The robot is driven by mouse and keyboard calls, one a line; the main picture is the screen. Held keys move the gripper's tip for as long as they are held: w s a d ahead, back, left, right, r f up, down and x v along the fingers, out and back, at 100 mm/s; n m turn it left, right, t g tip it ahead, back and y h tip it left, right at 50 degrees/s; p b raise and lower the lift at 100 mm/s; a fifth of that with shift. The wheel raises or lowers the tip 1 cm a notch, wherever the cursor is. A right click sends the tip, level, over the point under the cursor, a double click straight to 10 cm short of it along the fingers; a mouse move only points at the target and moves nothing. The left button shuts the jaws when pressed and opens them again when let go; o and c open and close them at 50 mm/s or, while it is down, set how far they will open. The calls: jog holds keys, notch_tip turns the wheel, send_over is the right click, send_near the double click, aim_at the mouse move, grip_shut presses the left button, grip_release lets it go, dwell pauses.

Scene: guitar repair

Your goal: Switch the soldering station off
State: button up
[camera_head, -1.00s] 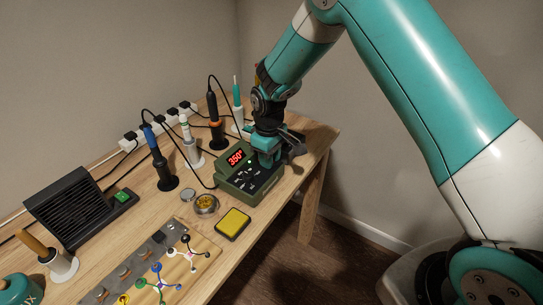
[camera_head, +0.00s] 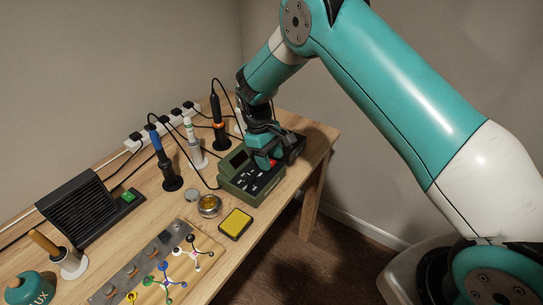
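The soldering station (camera_head: 240,190) is a dark green box on the bench, with its sloped control panel facing up. Its display (camera_head: 239,159) is dark, with no digits lit. A small red part (camera_head: 273,163) shows on the panel beside my fingers; it may be the switch. My gripper (camera_head: 263,161) points down at the far right part of the panel, very close to it. I cannot tell whether it touches. The fingers hide part of the panel, and their opening is not clear.
Iron holders, including a blue-handled one (camera_head: 168,172), stand left of the station. A yellow sponge (camera_head: 236,223) and a brass-wool tin (camera_head: 209,205) lie in front. A black fume extractor (camera_head: 78,212) stands further left. The bench's right end (camera_head: 325,140) is close by.

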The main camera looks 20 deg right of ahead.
jog(key=shift+r, duration=0.1)
jog(key=v, duration=1.7)
jog(key=shift+r, duration=0.15)
jog(key=s+r+t, duration=0.1)
jog(key=s+r, duration=0.4)
jog(key=r, duration=0.1)
jog(key=s+r+t+y, duration=0.1)
jog(key=s+y, duration=0.2)
jog(key=s, duration=1.1)
jog(key=s+a+r+y, duration=0.1)
jog(key=s+r+y, duration=0.1)
jog(key=s, duration=1.3)
jog(key=shift+s+a+r+t+y, duration=0.25)
jog(key=shift+s+r+t+y, duration=0.15)
jog(key=shift+y, duration=0.2)
